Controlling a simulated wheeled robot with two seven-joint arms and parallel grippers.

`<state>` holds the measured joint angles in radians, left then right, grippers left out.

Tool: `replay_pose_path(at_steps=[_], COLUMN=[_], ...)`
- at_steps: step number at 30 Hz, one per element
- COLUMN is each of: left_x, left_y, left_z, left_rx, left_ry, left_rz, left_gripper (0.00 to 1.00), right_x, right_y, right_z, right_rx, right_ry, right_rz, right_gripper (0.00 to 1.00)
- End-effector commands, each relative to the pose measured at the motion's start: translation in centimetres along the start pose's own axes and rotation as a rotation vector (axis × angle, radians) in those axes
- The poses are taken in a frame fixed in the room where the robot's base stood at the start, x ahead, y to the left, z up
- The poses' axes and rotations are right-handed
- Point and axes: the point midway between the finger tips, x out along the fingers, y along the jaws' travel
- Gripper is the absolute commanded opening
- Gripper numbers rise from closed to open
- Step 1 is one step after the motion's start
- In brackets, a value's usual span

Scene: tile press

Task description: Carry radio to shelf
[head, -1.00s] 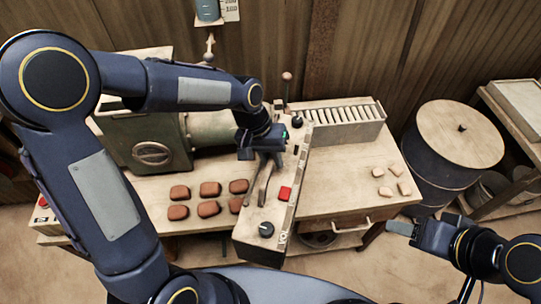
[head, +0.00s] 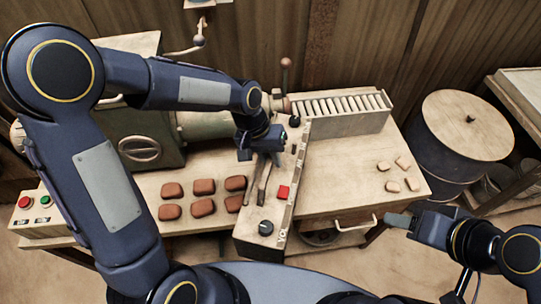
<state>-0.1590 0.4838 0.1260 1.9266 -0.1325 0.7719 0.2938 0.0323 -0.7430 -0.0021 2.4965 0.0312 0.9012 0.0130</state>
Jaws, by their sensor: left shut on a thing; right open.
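The radio (head: 274,205) is a long pale box with a dark knob, a red button and a bar handle. It hangs tilted across the middle of the head view, in front of the worktable. My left gripper (head: 262,163) is shut on the radio near its handle; the fingers partly hide the grip. My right gripper (head: 399,220) is open and empty, near the table's front right edge. A wooden shelf (head: 519,98) stands at the far right, cut off by the picture edge.
The worktable (head: 345,200) bears a green press (head: 140,149), several red-brown tiles (head: 203,187), several pale tiles (head: 403,163) and a slotted rack (head: 345,114). A button box (head: 40,222) sits at its left end. A lidded drum (head: 462,145) stands between table and shelf.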

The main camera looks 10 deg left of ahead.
Motion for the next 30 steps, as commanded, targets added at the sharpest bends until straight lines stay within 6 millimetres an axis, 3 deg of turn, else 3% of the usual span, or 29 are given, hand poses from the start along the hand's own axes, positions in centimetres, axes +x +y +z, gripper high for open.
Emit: replay_pose_path(at_steps=[1, 2, 7, 19, 30], left_x=[-0.1, 0.1, 0.1, -1.0, -8.5], left_y=[0.1, 0.0, 0.0, 0.0, 0.0], left_z=[-0.1, 0.0, 0.0, -0.1, -0.1], left_rx=[0.001, 0.000, 0.000, 0.000, -0.001], left_ry=[0.005, 0.000, 0.000, 0.004, 0.007], left_rz=[0.002, 0.000, 0.000, 0.000, 0.000], left_gripper=[0.00, 0.17, 0.38, 0.38, 0.38], right_x=[0.0, 0.1, 0.0, 0.0, 0.2], right_y=[0.0, 0.0, 0.0, 0.0, 0.1], right_z=[0.0, 0.0, 0.0, 0.0, 0.1], right_rx=[0.000, 0.000, 0.000, 0.000, 0.000], right_ry=[0.000, 0.000, 0.000, 0.000, 0.000], right_rz=[0.000, 0.000, 0.000, 0.000, 0.000], right_gripper=[0.52, 0.52, 0.52, 0.52, 0.52])
